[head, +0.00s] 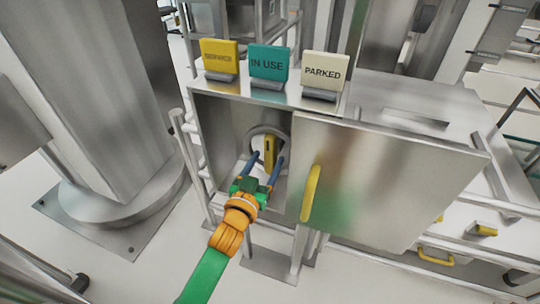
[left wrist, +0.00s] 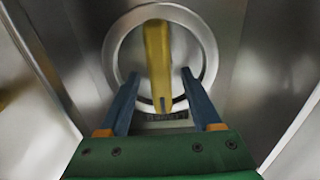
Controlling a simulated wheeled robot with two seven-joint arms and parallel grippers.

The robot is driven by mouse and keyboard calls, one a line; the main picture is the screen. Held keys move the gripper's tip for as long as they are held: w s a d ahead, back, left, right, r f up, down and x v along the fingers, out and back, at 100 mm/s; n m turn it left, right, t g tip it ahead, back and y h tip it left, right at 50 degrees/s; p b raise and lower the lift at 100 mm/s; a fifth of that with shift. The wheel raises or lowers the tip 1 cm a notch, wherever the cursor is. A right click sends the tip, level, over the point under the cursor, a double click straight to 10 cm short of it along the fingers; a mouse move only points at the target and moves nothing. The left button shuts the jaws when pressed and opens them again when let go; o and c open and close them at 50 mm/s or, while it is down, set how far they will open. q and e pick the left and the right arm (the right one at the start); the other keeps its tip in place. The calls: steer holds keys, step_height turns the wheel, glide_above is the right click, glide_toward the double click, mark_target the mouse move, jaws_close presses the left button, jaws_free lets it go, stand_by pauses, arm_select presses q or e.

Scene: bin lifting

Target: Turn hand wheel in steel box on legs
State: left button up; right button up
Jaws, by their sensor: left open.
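The steel box on legs (head: 215,115) stands in the middle of the head view with its front open on the left side. Inside on its back wall is the hand wheel (head: 254,137), a round steel rim with a yellow bar handle across its middle. In the left wrist view the yellow handle (left wrist: 158,60) stands nearly upright within the steel ring (left wrist: 112,50). My left gripper (head: 266,162) reaches into the opening, its blue fingers spread. In the left wrist view the fingers (left wrist: 160,88) lie on either side of the handle's lower end, with visible gaps. My right gripper is not in view.
A steel door panel (head: 385,180) with a yellow handle (head: 311,193) covers the box's right side. Yellow, teal "IN USE" (head: 269,64) and cream "PARKED" (head: 324,68) signs stand on top. A thick steel column (head: 100,90) is at left. The box's side walls lie close around my gripper.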

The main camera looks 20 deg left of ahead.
mark_target(268, 159)
arm_select(q)
steer(key=shift+w+d, duration=0.1)
steer(key=shift+w, duration=1.4)
jaws_close()
steer(key=shift+f, duration=0.1)
